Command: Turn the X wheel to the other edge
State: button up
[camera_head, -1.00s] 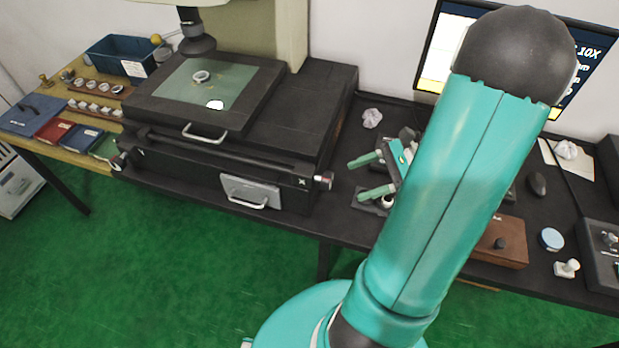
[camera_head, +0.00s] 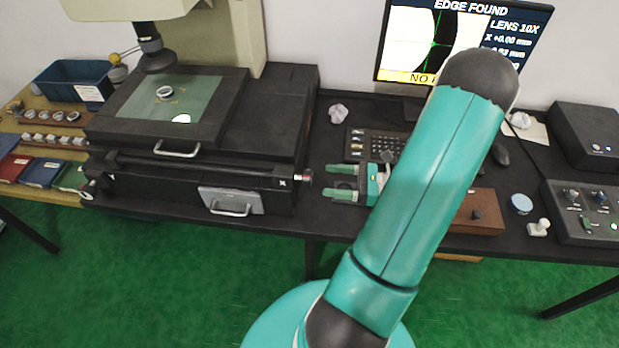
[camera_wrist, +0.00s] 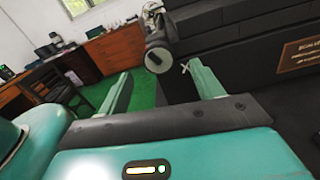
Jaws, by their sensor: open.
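The X wheel (camera_head: 305,178) is a small dark knob with a reddish end at the right end of the stage's front bar, beside a white X mark. It also shows in the wrist view (camera_wrist: 158,57), ahead and between my fingertips. My gripper (camera_head: 328,182) is open and empty, its two green fingers pointing left at the wheel with a small gap; they appear apart from it. The monitor (camera_head: 460,40) reads "EDGE FOUND", "LENS 10X" and "X +0.00 mm"; my arm hides part of its yellow banner. A ring (camera_head: 164,92) lies on the glass stage plate (camera_head: 140,100).
A brown box (camera_head: 480,215), a blue round tin (camera_head: 521,204) and a control box (camera_head: 590,212) are at the right. Green floor in front is clear.

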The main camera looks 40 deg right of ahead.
aim_at(311, 179)
jog(key=x, duration=0.6)
jog(key=shift+w+a, duration=0.1)
jog(key=shift+a, duration=0.15)
jog(key=c, duration=1)
jog(key=shift+n, duration=0.3)
